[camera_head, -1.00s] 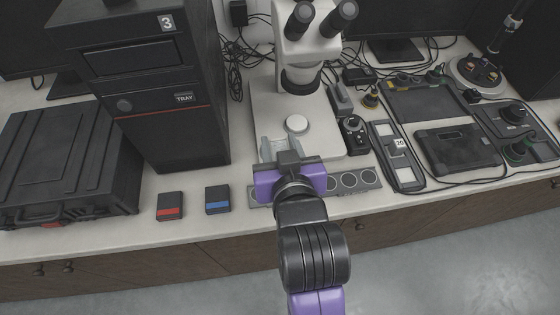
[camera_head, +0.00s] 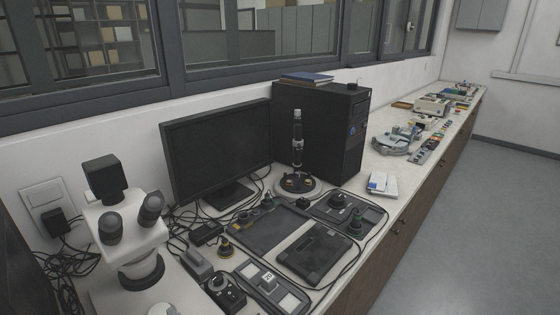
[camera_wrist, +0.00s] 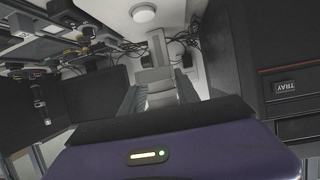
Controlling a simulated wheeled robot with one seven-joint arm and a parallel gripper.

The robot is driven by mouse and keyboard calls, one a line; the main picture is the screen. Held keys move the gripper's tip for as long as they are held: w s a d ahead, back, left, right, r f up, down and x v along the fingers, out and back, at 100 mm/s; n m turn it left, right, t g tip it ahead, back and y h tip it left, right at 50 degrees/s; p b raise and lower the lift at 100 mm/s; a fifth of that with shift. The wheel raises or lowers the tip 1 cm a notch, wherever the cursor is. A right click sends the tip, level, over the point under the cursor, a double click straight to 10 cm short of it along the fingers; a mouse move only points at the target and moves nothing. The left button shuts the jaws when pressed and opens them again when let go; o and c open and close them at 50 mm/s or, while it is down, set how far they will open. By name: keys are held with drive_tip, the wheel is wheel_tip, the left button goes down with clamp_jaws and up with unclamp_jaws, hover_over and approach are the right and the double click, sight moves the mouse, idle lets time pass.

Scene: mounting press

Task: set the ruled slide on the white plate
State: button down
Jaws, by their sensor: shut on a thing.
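My gripper (camera_wrist: 160,97) shows in the wrist view, its two grey fingers closed on a small pale, thin piece, which I take to be the ruled slide (camera_wrist: 160,85). Its ruled lines are too small to make out. Beyond the fingertips is a round white plate (camera_wrist: 143,13) on the pale microscope base, apart from the gripper. In the head view only the edge of that plate (camera_head: 168,309) shows at the bottom, below the microscope (camera_head: 130,240). My arm and gripper are outside the head view.
In the head view, a monitor (camera_head: 215,150), a black tower (camera_head: 325,130), a dark tray (camera_head: 268,230) and a numbered holder (camera_head: 270,288) crowd the bench among cables.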

drive_tip(key=w+d+f+m+t+h, duration=0.1)
drive_tip(key=w+d+f+m+h, duration=0.15)
drive_tip(key=d+f, duration=0.6)
drive_tip(key=w+d+f+m+t+h, duration=0.2)
drive_tip(key=w+d+f, duration=0.25)
drive_tip(key=d, duration=0.65)
drive_tip(key=s+d+f+m+h, duration=0.2)
drive_tip(key=d+f, duration=0.4)
drive_tip(key=d, duration=0.4)
drive_tip(key=s+d+f+m+t+h, duration=0.1)
drive_tip(key=s+d+f, duration=0.4)
drive_tip(key=d, duration=0.6)
wheel_tip(320, 180, down, 2)
drive_tip(key=shift+m+h, duration=0.75)
drive_tip(key=shift+h, duration=0.3)
